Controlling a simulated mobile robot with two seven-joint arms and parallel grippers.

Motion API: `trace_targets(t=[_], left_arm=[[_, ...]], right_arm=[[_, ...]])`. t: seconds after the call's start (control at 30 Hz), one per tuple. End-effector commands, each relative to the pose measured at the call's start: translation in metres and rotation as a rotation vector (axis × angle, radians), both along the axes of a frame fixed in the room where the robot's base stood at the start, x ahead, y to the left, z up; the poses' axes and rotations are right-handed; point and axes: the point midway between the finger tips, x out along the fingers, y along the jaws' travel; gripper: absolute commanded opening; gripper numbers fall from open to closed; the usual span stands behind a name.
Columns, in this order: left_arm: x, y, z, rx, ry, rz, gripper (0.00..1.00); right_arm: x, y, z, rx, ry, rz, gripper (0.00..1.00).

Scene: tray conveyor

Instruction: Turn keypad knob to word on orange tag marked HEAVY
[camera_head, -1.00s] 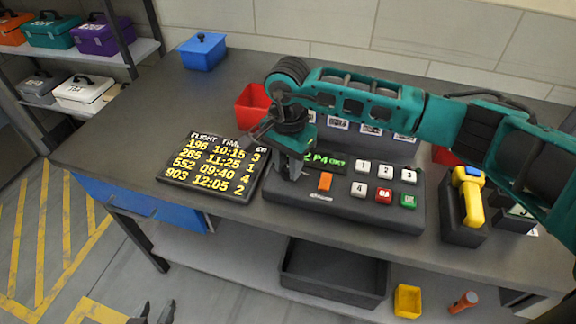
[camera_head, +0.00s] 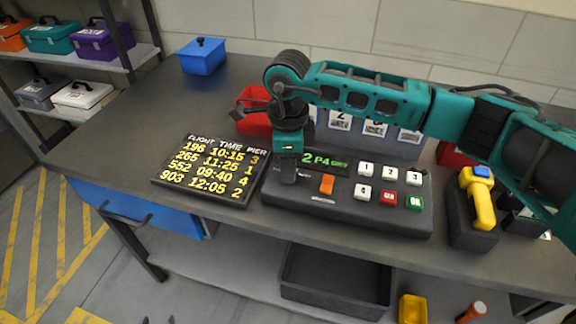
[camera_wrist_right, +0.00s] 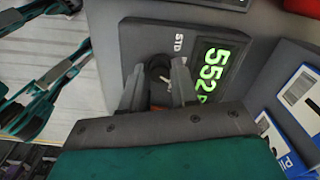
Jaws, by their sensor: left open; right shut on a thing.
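The dark keypad (camera_head: 405,218) lies on the bench with a green-lit display (camera_head: 325,160). My right gripper (camera_head: 289,178) is at its left end, fingers pointing down. In the right wrist view, the fingers (camera_wrist_right: 160,82) are shut on the round black knob (camera_wrist_right: 158,66), mostly hidden between them. White letters "STD" (camera_wrist_right: 179,44) stand beside it, and the display (camera_wrist_right: 218,67) reads "552 P". Where the knob points cannot be told. An orange piece (camera_head: 326,184) sits on the keypad; no word HEAVY is readable. My left gripper (camera_head: 159,321) barely shows at the bottom edge, open and empty.
A flight board (camera_head: 210,170) lies left of the keypad. A red bin (camera_head: 252,122) and picture cards (camera_head: 374,128) stand behind. A yellow scanner (camera_head: 480,204) in its holder is at the right. A blue box (camera_head: 202,57) is at the back left. The bench's left part is clear.

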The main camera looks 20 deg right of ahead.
Motion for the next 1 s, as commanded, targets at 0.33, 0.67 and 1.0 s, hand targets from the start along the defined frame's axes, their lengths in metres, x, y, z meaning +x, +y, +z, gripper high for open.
trace_targets(t=[0.33, 0.67, 1.0], left_arm=[[0.0006, 0.0001, -0.0049, 0.0, -0.001, 0.0, 0.43], [0.003, -0.0003, -0.0044, -0.001, -0.003, 0.0, 0.43], [0.0033, -0.0009, -0.0036, -0.002, -0.005, -0.001, 0.43]], right_arm=[[0.0003, -0.0005, 0.0004, -0.001, -0.001, -0.218, 0.0], [0.0002, -0.0006, 0.0007, -0.001, -0.001, -0.297, 0.0], [0.0004, -0.0005, 0.0008, 0.0, -0.001, -0.303, 0.0]])
